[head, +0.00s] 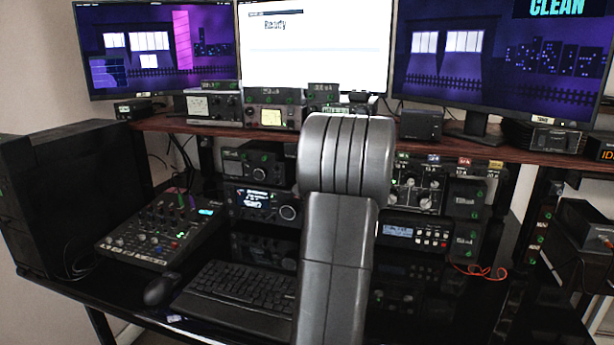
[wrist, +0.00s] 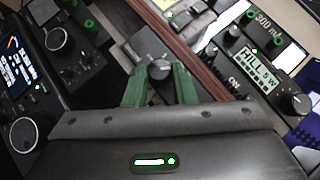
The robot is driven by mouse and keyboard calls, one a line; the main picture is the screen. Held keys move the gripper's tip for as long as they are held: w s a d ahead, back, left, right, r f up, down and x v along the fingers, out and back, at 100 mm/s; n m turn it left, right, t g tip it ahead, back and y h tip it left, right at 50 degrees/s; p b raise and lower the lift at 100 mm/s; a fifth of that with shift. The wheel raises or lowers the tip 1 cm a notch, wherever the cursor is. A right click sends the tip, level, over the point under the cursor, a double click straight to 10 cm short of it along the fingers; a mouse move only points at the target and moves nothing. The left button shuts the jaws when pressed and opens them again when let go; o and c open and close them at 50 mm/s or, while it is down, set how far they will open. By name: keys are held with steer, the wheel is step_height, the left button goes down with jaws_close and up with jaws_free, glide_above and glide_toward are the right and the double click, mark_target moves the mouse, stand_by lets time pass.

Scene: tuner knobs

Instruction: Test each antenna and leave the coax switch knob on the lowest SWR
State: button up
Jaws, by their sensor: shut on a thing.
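In the wrist view my gripper (wrist: 159,78) has its two green fingers on either side of a round grey knob (wrist: 160,69), and it is shut on this knob. The knob sits on a small dark box (wrist: 151,45), apparently the coax switch. Its position marks are not readable. In the head view my arm covers the gripper and the knob. A lit meter-like unit (wrist: 252,66) in the wrist view seems to read "HILL 5 W". In the head view, two units with light dials (head: 196,105) (head: 271,117) stand on the shelf. Their readings are too small to tell.
The reddish wooden shelf (wrist: 201,58) runs close beside my gripper. Radios (wrist: 14,67) with knobs crowd the other side. In the head view, a keyboard (head: 241,288), a mixer (head: 160,236) and a mouse (head: 161,289) lie on the desk. The middle screen (head: 318,55) shows "Ready".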

steer(key=shift+f+m+t+h+b, duration=0.1)
steer(key=shift+m+t+h+b, duration=0.2)
steer(key=shift+m+t+b, duration=0.35)
steer(key=o, duration=1)
steer(key=b+v, duration=0.1)
steer(key=v, duration=1.2)
steer(key=shift+s+d, duration=0.2)
steer(key=shift+s, duration=0.2)
jaws_close()
stand_by(0.6)
